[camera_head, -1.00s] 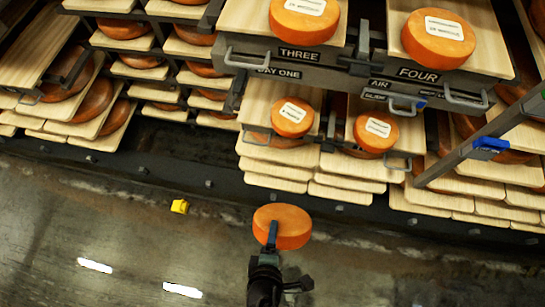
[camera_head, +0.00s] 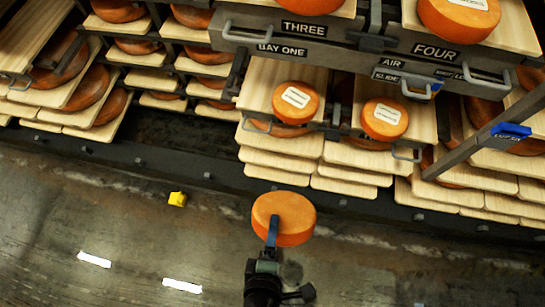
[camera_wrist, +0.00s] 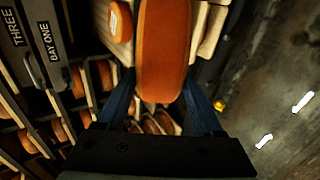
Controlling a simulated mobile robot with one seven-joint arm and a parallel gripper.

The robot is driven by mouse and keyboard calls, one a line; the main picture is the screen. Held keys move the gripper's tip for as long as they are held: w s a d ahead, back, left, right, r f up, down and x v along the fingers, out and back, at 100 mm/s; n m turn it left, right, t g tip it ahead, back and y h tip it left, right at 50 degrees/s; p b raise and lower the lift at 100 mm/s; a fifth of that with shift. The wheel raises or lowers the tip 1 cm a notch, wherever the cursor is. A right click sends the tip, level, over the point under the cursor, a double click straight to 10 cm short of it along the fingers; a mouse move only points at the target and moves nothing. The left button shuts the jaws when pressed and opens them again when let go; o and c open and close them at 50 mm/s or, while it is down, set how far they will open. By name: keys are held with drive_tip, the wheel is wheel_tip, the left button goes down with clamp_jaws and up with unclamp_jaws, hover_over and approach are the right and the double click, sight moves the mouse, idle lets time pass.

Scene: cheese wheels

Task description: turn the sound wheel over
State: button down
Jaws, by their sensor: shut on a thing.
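An orange cheese wheel (camera_head: 284,222) is held out in front of the rack, clear of the boards, with its plain flat face up and no label visible on it. My gripper (camera_head: 272,232) is shut on this wheel, one blue finger lying over its top face. In the wrist view the held wheel (camera_wrist: 162,50) sits between the two blue fingers of my gripper (camera_wrist: 160,95). Its underside is hidden. Labelled wheels lie on boards: one at lower left (camera_head: 296,102), one at lower right (camera_head: 384,119), and one on the FOUR board (camera_head: 460,14).
The rack has signs THREE (camera_head: 304,29), FOUR (camera_head: 436,51) and BAY ONE (camera_head: 280,49). Metal handles stick out from the boards. A grey beam with a blue clamp (camera_head: 510,131) crosses at right. A small yellow object (camera_head: 177,199) lies left of the held wheel. The floor in front is open.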

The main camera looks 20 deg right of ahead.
drive_tip(key=shift+f+t+h+b, duration=0.15)
drive_tip(key=shift+t+h+b, duration=0.2)
drive_tip(key=shift+b, duration=1.65)
drive_tip(key=t+b, duration=0.1)
drive_tip(key=b, duration=0.5)
drive_tip(key=f+t+h+b, duration=0.1)
drive_tip(key=b, duration=0.6)
drive_tip(key=f+t+b, duration=0.1)
drive_tip(key=b, duration=0.6)
drive_tip(key=shift+s+a+t+h, duration=0.2)
drive_tip(key=shift+s+t+h, duration=0.05)
drive_tip(key=shift+s+h, duration=0.1)
drive_tip(key=f+t+h+b, duration=0.1)
drive_tip(key=b, duration=0.4)
drive_tip(key=shift+s+f+t, duration=0.15)
drive_tip(key=shift+t, duration=0.15)
drive_tip(key=shift+a+t+h+b, duration=0.1)
drive_tip(key=shift+t+h+b, duration=0.25)
drive_tip(key=shift+b, duration=0.5)
